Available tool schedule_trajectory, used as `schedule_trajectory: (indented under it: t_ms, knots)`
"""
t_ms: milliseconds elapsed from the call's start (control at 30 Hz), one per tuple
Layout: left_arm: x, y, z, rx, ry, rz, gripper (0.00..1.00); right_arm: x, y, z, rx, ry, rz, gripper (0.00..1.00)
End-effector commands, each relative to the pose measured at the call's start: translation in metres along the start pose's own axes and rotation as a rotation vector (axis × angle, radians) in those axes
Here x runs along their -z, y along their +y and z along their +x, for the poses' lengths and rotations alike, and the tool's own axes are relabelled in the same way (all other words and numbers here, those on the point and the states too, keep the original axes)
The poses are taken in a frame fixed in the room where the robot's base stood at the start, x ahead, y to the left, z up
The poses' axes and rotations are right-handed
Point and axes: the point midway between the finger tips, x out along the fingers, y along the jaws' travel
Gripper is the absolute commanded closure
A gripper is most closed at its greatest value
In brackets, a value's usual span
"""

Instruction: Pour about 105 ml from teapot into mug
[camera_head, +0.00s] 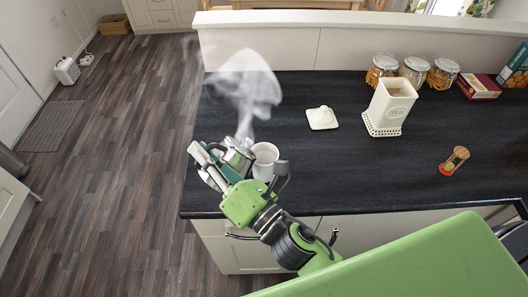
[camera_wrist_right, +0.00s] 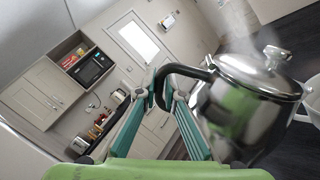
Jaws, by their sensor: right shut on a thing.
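The teapot (camera_head: 240,155) is shiny metal with a lid and a black handle. It is at the left end of the dark counter, and it fills the right of the right wrist view (camera_wrist_right: 248,100). My right gripper (camera_head: 220,160) is shut on its handle, with teal fingers on either side in the wrist view (camera_wrist_right: 170,88). The white mug (camera_head: 265,158) stands on the counter just right of the teapot, close beside it. Its inside is not clear, and I see no stream of liquid. My left gripper is not in view.
White steam (camera_head: 245,85) rises above the teapot.

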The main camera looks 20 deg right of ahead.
Motion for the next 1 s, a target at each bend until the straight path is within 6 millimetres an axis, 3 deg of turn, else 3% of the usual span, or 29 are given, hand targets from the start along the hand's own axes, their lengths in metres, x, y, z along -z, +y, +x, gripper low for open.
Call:
schedule_trajectory:
  t_ms: [700,1000]
  knots:
    - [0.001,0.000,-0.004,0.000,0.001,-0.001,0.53,-0.026,0.005,0.001,-0.006,-0.034,0.162,1.00]
    - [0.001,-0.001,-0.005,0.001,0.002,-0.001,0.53,-0.028,0.005,0.001,-0.008,-0.038,0.193,1.00]
